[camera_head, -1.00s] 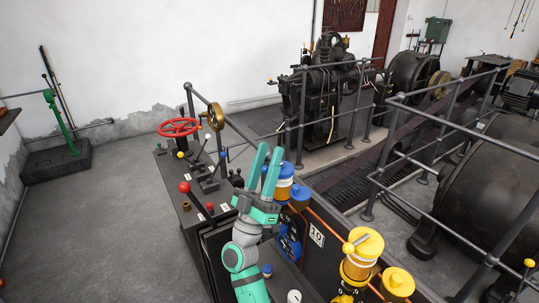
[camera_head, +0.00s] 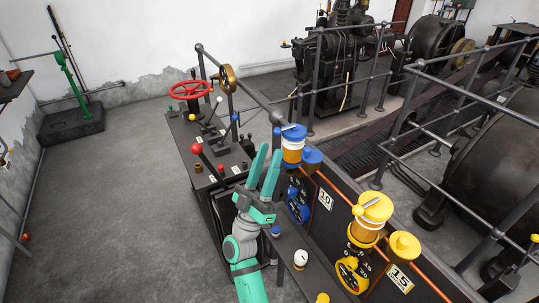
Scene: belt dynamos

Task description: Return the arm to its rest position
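My green gripper (camera_head: 270,150) points up in the middle of the head view. Its two fingers stand apart with an empty gap between them, so it is open and holds nothing. My grey and green arm comes up from the bottom edge below it. In the picture the gripper overlaps the dark control console, just left of a blue-capped orange cylinder (camera_head: 292,150). I cannot tell whether it touches anything there.
The console carries a red handwheel (camera_head: 189,90), a red-knobbed lever (camera_head: 197,149) and a yellow-capped cylinder (camera_head: 371,217). Grey railings (camera_head: 452,90) and dark machines stand behind at right. A green lever stand (camera_head: 72,122) is far left. Grey floor at left is open.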

